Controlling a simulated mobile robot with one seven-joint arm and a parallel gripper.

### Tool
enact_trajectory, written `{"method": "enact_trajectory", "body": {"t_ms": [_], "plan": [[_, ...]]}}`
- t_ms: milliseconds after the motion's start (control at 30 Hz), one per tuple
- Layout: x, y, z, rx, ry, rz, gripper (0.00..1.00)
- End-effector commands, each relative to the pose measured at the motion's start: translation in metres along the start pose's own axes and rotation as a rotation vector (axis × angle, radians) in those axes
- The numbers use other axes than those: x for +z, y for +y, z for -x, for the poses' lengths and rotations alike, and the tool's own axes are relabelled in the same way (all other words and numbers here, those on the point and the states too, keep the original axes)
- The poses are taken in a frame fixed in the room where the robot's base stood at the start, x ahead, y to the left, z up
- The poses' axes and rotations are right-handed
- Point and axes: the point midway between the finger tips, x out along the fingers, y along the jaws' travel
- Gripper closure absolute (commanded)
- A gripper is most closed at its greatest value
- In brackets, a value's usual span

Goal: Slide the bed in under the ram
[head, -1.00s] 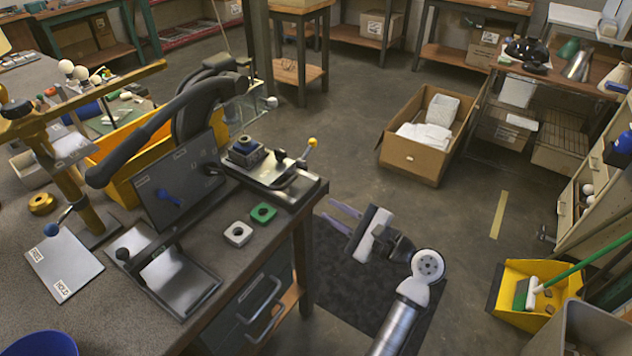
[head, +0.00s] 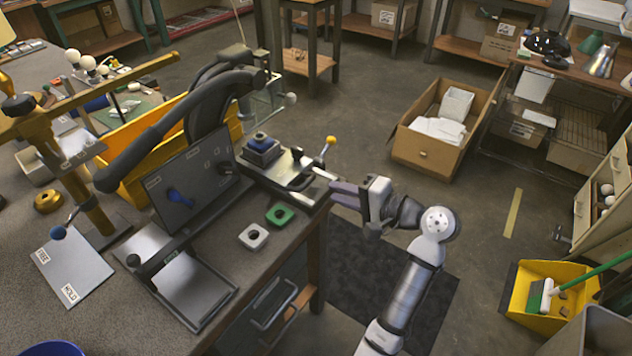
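The sliding bed (head: 301,183) is a light metal plate on a dark base at the right corner of the workbench. A dark stepped block with a blue top (head: 261,151) sits on it. A lever with a yellow knob (head: 330,141) stands at its right. The dark press (head: 205,105), with a long curved handle, stands left of the bed; I cannot make out its ram, and an upright dark panel (head: 193,192) hides part of it. My gripper (head: 334,194) is at the bench's right edge, just right of the bed's near end. Its two fingers look apart, with nothing seen between them.
A green square part (head: 280,215) and a white one (head: 253,236) lie on the bench in front of the bed. A brass-coloured stand (head: 75,180) is at the left. A cardboard box (head: 430,150) and a yellow dustpan (head: 528,303) are on the floor. Floor right of the bench is mostly clear.

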Motion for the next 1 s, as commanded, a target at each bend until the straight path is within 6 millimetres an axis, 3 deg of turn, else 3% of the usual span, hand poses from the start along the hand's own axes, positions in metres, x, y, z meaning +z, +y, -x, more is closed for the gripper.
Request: {"method": "enact_trajectory", "body": {"t_ms": [200, 400, 767, 933, 1000], "plan": [[0.001, -0.002, -0.044, 0.0, -0.003, -0.002, 0.8], [0.0, -0.001, -0.066, -0.001, -0.001, -0.001, 0.8], [0.0, 0.0, -0.072, -0.001, 0.001, -0.001, 0.8], [0.0, 0.0, -0.071, -0.001, 0.001, -0.001, 0.99], [0.0, 0.0, -0.071, -0.001, 0.001, -0.001, 1.0]]}}
